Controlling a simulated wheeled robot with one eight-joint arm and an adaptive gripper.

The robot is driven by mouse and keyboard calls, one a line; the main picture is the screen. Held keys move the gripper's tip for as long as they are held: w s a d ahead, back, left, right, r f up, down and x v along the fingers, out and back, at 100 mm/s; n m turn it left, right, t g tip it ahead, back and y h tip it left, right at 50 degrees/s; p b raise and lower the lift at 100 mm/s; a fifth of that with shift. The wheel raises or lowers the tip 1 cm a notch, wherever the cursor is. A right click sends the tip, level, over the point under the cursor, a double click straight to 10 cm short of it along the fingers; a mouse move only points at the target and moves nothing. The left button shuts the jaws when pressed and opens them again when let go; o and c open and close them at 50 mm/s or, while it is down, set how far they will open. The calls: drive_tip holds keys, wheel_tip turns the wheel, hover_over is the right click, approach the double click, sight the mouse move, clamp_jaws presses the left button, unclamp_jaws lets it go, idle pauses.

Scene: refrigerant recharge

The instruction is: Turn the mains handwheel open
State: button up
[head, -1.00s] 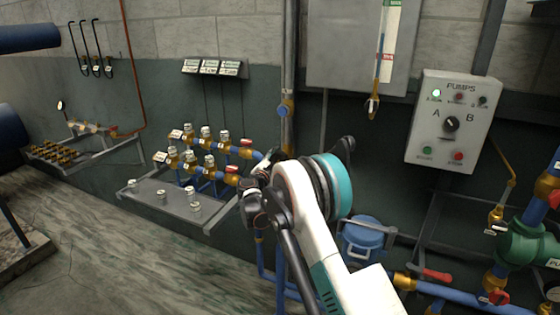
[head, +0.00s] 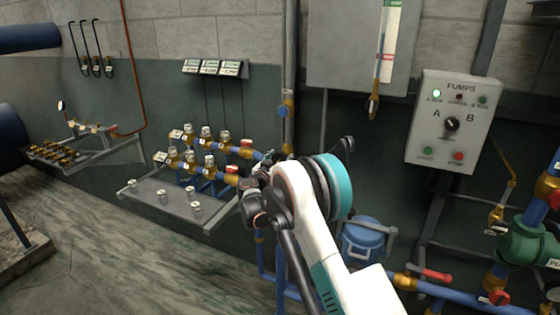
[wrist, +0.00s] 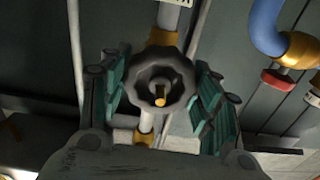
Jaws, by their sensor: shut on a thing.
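The dark, lobed handwheel (wrist: 158,65) sits in the middle of the wrist view, with a brass-coloured stem end at its centre. It is on a pale pipe with a brass fitting behind it. My gripper (wrist: 160,90) has its green-padded fingers on the left and right sides of the wheel and is shut on it. In the head view my white and teal arm reaches to the wall pipes. There the wheel cannot be made out, and the arm blocks much of the area around the gripper.
A pump control box (head: 455,122) hangs on the wall at right. A blue meter (head: 365,238) and a red-handled valve (head: 436,275) are close to my arm. A manifold with brass valves (head: 205,160) stands at left. In the wrist view a blue pipe (wrist: 265,25) bends at upper right.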

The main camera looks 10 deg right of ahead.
idle(0.4)
drive_tip(key=o, duration=1.1)
drive_tip(key=v, duration=1.2)
